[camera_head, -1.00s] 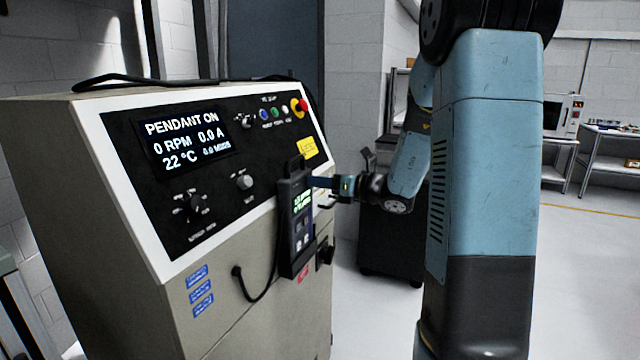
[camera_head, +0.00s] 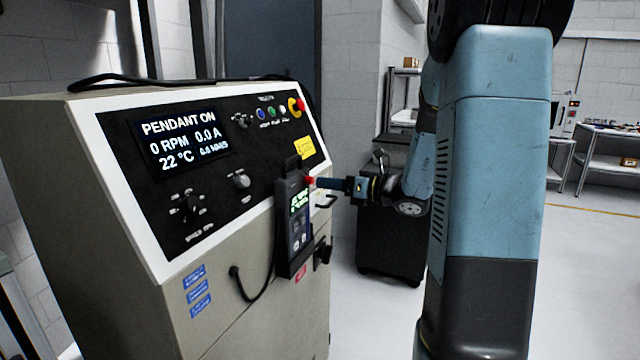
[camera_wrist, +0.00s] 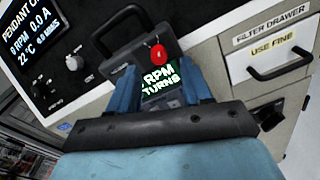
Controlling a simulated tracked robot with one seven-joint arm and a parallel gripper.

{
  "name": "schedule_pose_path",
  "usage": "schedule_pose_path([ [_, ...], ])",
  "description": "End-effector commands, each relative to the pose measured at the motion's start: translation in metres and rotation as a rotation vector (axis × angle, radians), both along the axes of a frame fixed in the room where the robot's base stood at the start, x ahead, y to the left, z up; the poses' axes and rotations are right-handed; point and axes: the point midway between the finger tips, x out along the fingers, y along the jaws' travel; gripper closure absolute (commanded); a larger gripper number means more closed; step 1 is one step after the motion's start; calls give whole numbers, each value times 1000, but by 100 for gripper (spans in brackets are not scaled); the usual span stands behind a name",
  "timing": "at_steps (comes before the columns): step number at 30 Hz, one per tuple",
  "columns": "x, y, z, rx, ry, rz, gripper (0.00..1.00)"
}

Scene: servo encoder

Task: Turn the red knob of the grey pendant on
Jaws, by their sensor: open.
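The grey pendant (camera_head: 292,222) hangs upright on the front of the console, with a lit green readout. In the wrist view its screen reads "RPM TURNS" (camera_wrist: 160,84). The red knob (camera_wrist: 157,53) sits at the pendant's upper end in the wrist view, and shows as a small red spot in the head view (camera_head: 310,181). My gripper (camera_head: 318,183) is at the right side of the pendant's top, close to the knob. In the wrist view the blue fingers (camera_wrist: 163,88) are apart, with the screen visible between them and the knob just beyond their tips. Nothing is held.
The console panel (camera_head: 240,180) carries other knobs, coloured buttons and a red stop button (camera_head: 302,105); its display reads "PENDANT ON". A filter drawer handle (camera_wrist: 281,66) is right of the pendant. A black cable (camera_head: 262,288) loops below. A dark cabinet (camera_head: 388,245) stands behind my arm.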

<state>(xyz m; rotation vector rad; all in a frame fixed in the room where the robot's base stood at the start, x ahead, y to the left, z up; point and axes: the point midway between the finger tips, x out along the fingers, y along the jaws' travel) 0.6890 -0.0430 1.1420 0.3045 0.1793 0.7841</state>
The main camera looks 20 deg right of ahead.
Motion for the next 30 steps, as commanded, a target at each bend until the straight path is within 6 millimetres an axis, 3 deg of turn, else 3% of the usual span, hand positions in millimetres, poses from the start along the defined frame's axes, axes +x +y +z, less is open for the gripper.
schedule_pose_path([
  [9,-44,-46,2,1,1,-3,51],
  [15,-61,-64,4,0,0,-1,51],
  [30,-68,-71,4,1,1,0,51],
])
